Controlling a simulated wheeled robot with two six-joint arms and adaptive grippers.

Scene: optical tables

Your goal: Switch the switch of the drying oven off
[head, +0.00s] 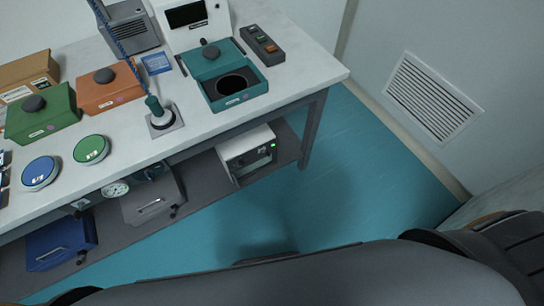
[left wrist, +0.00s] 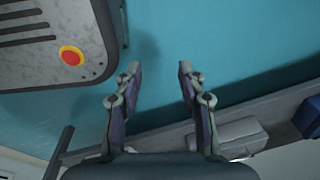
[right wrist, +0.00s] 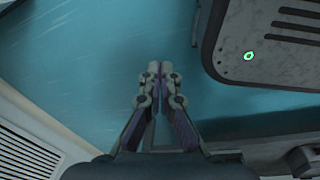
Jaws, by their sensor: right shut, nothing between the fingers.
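A white box-shaped unit with a dark front window (head: 247,152), apparently the drying oven, stands on the lower shelf at the right end of the table. A small green light (head: 273,145) glows on its front right edge, with small dark controls near it. I cannot make out the switch position. Neither gripper shows in the head view. In the left wrist view my left gripper (left wrist: 156,68) is open and empty above the teal floor. In the right wrist view my right gripper (right wrist: 161,66) is shut and empty, also over the floor. Both are apart from the unit.
The tabletop (head: 290,100) holds coloured boxes, round discs and a teal open box (head: 225,82). A grey unit (head: 152,198) with a gauge and a blue box (head: 60,245) share the lower shelf (head: 205,190). A wall vent (head: 433,97) is right. Floor (head: 350,180) before the table is clear.

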